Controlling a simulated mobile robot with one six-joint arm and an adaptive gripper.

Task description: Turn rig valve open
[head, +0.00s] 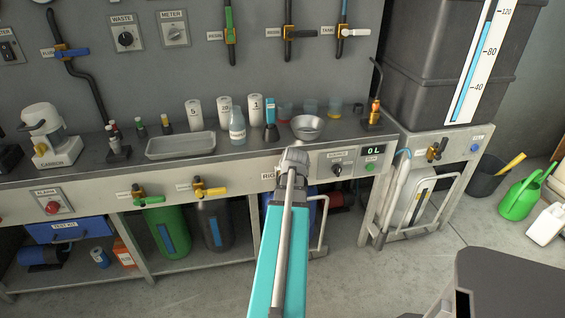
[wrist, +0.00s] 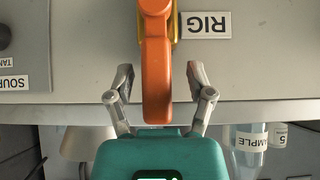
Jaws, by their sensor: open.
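The rig valve's orange handle (wrist: 156,70) fills the upper middle of the wrist view, with a yellow body (wrist: 176,18) partly showing behind it. A label reading RIG (wrist: 206,25) is beside it, upside down in this view. My gripper (wrist: 160,82) is open, with one finger on each side of the handle and a visible gap on both sides. In the head view my gripper (head: 293,160) is at the bench front, by the RIG label (head: 268,176); my arm hides the valve there.
A display reading 0 L (head: 373,149) and a source knob (head: 337,169) are on the panel to the right. A metal bowl (head: 307,127) and a sample bottle (head: 237,128) stand on the bench above.

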